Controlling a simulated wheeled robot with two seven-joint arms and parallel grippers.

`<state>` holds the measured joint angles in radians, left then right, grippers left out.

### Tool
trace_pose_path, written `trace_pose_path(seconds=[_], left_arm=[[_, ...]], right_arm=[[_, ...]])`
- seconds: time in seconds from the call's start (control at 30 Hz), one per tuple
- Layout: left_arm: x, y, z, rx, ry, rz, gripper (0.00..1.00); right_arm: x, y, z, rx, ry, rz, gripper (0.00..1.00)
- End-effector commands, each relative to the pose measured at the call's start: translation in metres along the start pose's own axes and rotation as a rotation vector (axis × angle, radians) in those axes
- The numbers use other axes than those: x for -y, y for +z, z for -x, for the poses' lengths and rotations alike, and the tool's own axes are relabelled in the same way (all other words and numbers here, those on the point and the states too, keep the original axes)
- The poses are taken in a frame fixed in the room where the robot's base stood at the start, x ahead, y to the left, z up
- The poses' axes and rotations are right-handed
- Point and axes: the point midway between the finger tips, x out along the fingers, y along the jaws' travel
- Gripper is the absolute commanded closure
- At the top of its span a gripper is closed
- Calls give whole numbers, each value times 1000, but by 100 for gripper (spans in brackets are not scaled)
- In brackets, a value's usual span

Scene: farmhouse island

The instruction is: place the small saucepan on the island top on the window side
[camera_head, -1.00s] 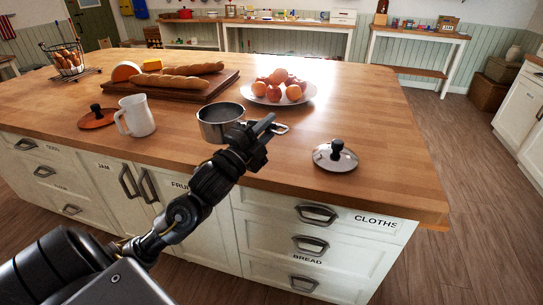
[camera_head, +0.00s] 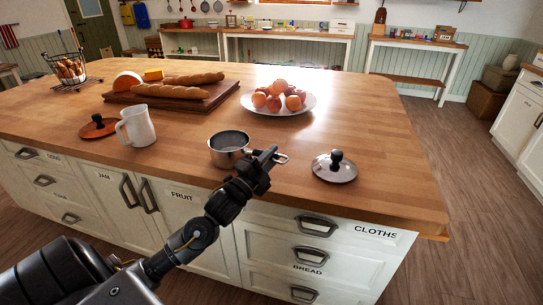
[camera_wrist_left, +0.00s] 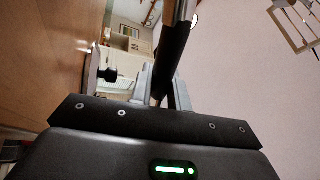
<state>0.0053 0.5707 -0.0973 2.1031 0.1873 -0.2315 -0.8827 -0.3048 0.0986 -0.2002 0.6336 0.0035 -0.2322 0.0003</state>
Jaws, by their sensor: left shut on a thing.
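The small saucepan (camera_head: 229,150) is a metal pot, upright and looking empty, at the near edge of the wooden island top (camera_head: 370,130). My left gripper (camera_head: 266,157) is shut on its handle at the pan's right side. I cannot tell whether the pan's base touches the wood. In the left wrist view, a dark bar, probably the handle (camera_wrist_left: 175,45), runs up between the fingers. My right gripper is not in view.
A lid with a black knob (camera_head: 335,168) lies right of the pan. A white pitcher (camera_head: 138,126) and orange lid (camera_head: 98,127) stand left. Behind are a fruit plate (camera_head: 252,108) and a bread board (camera_head: 205,105). The island top's right part is clear.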

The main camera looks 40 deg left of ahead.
Motion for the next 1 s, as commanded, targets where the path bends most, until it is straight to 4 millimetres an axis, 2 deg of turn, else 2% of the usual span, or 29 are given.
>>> trace_pose_path(seconds=[0.07,0.1,0.27,0.53,0.67,1.0], left_arm=[[1,0,0,-1,-3,-2,100],[0,0,0,0,0,1,80],[0,0,0,0,0,1,61],[0,0,1,0,1,1,61],[-2,0,11,0,3,1,61],[-4,0,80,1,6,2,61]], right_arm=[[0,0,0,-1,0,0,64],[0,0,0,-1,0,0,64],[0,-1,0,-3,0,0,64],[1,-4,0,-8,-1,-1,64],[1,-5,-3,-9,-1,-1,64],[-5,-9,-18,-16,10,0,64]])
